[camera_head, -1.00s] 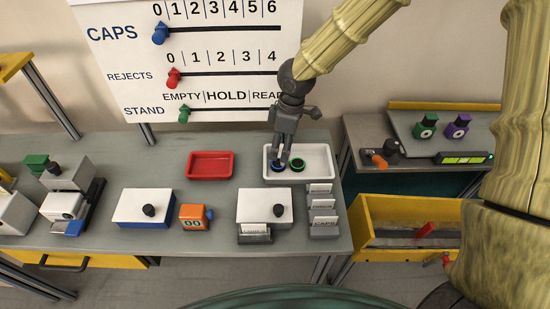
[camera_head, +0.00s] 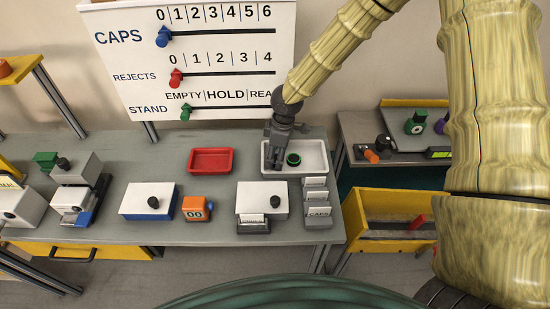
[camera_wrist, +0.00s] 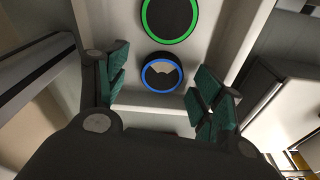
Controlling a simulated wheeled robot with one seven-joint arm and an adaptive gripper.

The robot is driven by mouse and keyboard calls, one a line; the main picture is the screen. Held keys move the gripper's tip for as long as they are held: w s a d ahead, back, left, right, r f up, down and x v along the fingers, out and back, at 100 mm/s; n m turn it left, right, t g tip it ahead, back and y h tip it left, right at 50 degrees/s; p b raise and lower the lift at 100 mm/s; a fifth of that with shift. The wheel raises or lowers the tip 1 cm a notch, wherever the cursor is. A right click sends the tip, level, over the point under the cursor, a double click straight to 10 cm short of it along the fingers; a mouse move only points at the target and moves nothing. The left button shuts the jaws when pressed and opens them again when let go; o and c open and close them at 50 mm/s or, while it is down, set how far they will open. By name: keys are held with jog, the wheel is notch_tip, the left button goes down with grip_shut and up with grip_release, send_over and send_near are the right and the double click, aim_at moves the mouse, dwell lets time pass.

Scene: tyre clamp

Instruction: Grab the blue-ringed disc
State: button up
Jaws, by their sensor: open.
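The blue-ringed disc (camera_wrist: 168,76) is a round black cap with a blue rim. In the wrist view it lies in the white tray (camera_wrist: 215,30), between my two open fingers and a little beyond their tips. In the head view my gripper (camera_head: 276,166) is down at the left part of the white tray (camera_head: 323,146) and hides the blue-ringed disc. In the wrist view my gripper (camera_wrist: 160,85) is open with green finger pads and nothing between them touching. A green-ringed disc (camera_wrist: 169,14) lies just beyond the blue one; it also shows in the head view (camera_head: 293,159).
A red tray (camera_head: 211,160) stands to the left. A white-topped box (camera_head: 262,197) and card holders (camera_head: 317,205) stand in front of the tray. An orange counter (camera_head: 196,209) and a blue-based box (camera_head: 147,200) are further left. A board with sliders (camera_head: 190,50) stands behind.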

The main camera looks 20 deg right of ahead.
jog(key=shift+w+f, duration=0.15)
jog(key=shift+f, duration=0.15)
jog(key=shift+s+r, duration=0.15)
jog(key=shift+s, duration=0.2)
jog(key=shift+w, duration=0.2)
jog(key=c, duration=0.4)
jog(key=shift+s+a, duration=0.1)
jog(key=c, duration=0.6)
